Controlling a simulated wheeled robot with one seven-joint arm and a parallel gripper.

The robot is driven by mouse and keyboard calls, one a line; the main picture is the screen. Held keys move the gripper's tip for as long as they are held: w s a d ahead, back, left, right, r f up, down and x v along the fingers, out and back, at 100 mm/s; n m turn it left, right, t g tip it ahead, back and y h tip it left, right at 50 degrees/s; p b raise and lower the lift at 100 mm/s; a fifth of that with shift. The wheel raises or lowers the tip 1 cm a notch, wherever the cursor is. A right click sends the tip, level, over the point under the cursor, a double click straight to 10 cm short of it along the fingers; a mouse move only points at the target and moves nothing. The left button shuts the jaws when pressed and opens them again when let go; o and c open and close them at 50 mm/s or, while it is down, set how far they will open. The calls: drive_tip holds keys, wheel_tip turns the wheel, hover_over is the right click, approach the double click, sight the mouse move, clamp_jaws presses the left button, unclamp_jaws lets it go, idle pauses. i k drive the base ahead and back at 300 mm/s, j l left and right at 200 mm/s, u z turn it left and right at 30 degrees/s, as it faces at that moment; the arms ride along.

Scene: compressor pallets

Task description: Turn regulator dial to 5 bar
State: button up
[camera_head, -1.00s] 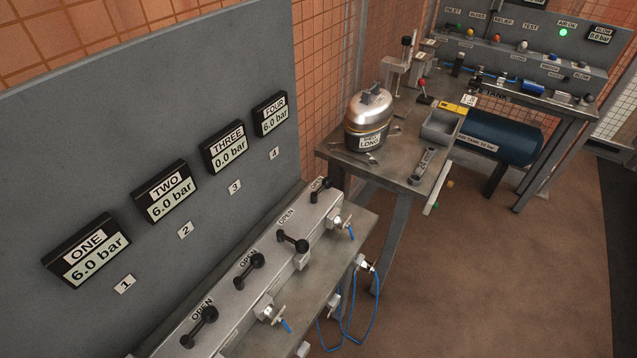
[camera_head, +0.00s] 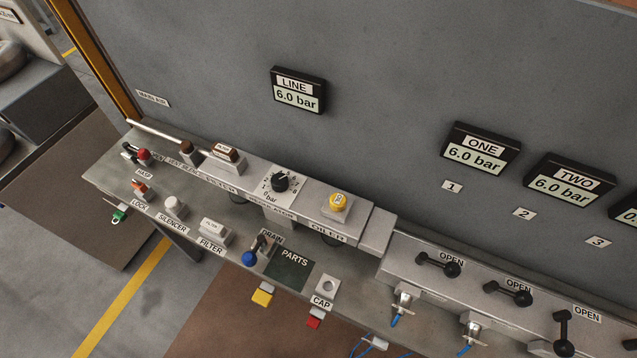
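The regulator dial (camera_head: 281,181) is a black knob on a pale scale plate marked in bar, in the middle of the metal unit on the bench. Its pointer setting is too small to read surely. Above it on the grey panel, the LINE display (camera_head: 298,90) reads 6.0 bar. The ONE display (camera_head: 481,150) and the TWO display (camera_head: 569,184) also read 6.0 bar. My gripper is not in view.
In front are a blue-knobbed drain lever (camera_head: 254,254) and a PARTS mat (camera_head: 290,263). Black valve handles (camera_head: 438,264) line the right. Floor is clear at left.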

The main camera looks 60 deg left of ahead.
sight(280, 182)
drive_tip(key=u, duration=1.5)
